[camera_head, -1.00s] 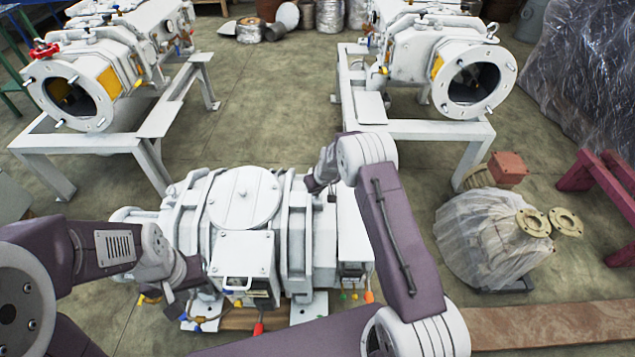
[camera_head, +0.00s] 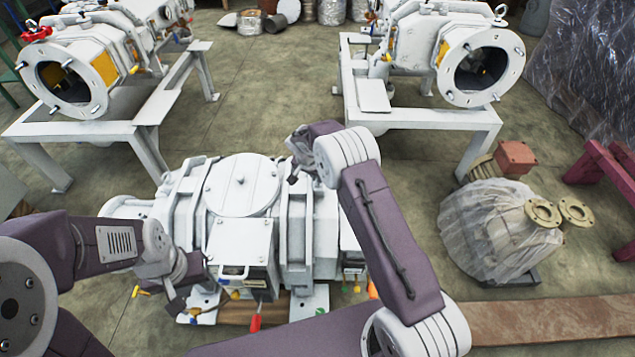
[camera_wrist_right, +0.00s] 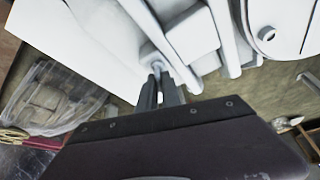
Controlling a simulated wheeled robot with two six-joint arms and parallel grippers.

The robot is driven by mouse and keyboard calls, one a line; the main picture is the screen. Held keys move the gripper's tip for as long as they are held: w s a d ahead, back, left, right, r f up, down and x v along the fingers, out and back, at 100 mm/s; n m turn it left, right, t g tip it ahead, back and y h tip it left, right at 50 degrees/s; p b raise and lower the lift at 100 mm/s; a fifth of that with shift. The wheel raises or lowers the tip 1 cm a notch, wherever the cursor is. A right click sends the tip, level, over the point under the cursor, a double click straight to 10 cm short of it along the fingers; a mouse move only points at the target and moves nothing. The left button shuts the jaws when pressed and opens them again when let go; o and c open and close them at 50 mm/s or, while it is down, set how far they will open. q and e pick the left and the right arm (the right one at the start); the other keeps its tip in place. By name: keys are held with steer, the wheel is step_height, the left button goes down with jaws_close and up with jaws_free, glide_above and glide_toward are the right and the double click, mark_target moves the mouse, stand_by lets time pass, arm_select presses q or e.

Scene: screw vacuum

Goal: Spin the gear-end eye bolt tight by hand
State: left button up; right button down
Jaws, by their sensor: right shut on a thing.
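The white vacuum machine (camera_head: 243,190) stands in front of me in the head view. My right gripper (camera_head: 294,150) is at its far right side, beside the ribbed flange. In the right wrist view my right gripper (camera_wrist_right: 163,85) is shut, with its fingertips at a small pale metal piece, apparently the eye bolt (camera_wrist_right: 157,67), against the white casing. The bolt's gear end cannot be made out. My left gripper (camera_head: 178,300) points down near the machine's front left corner. Its jaws are too small and dark to read.
Two more white machines on frames stand behind, at left (camera_head: 70,80) and right (camera_head: 480,75). A plastic-wrapped pump (camera_head: 490,235) sits on the floor at right.

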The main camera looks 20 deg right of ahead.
steer(key=shift+m+b, duration=0.35)
steer(key=shift+m, duration=0.25)
steer(key=shift+r+h, duration=0.1)
steer(key=shift+h, duration=0.2)
steer(key=c, duration=1.5)
jaws_free()
steer(key=shift+c, duration=0.2)
steer(key=p+v, duration=0.2)
steer(key=v, duration=0.7)
steer(key=shift+p, duration=0.35)
steer(key=shift+w, duration=0.1)
